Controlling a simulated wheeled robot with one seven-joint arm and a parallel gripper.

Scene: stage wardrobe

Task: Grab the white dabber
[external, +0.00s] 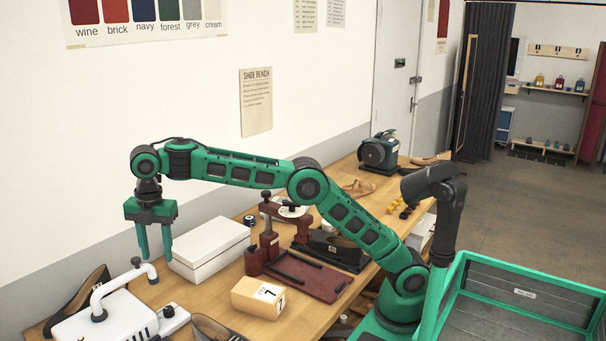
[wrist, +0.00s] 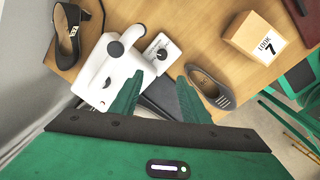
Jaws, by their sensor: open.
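I cannot single out the white dabber for sure. A white bench device (external: 88,323) with a bent tubular arm sits at the near left end of the table; in the wrist view it (wrist: 100,81) shows left of my fingers. A small white plate with a dark knob (wrist: 161,50) lies beside it. A small white disc with a dark knob (external: 291,211) shows farther along the table. My gripper (external: 154,256) is open and empty, pointing down above the bench near the white device. In the wrist view my gripper (wrist: 156,83) shows two spread fingers with nothing held.
A white shoebox (external: 209,249) stands beside my gripper by the wall. A tan box marked 7 (external: 258,298), a dark red tray (external: 310,277) and a dark loafer (wrist: 211,88) lie nearby. A black heeled shoe (wrist: 69,32) is by the wall. A green-rimmed crate (external: 525,313) is right.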

